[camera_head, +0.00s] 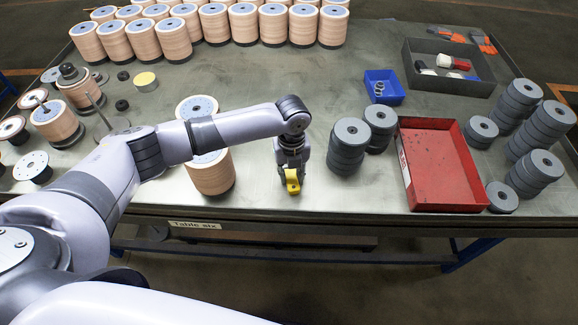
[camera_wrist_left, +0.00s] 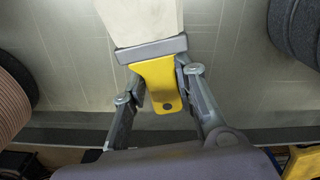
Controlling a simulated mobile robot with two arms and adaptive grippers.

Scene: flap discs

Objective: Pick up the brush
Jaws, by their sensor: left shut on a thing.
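The brush has a yellow handle (camera_wrist_left: 158,88), a grey band and a pale bristle block (camera_wrist_left: 142,20) in the left wrist view. In the head view only its yellow part (camera_head: 292,181) shows, below my left gripper (camera_head: 291,172). My left gripper is shut on the yellow handle, with one finger at each side of it, as the left wrist view (camera_wrist_left: 160,92) shows. The bristles point away from the gripper. I cannot tell whether the brush touches the table. My right gripper is not in view.
Stacks of grey discs (camera_head: 348,145) stand just right of the gripper, beside a red tray (camera_head: 465,185). A blue bin (camera_head: 384,87) and a dark tray (camera_head: 462,84) lie farther back. The table's front edge is close.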

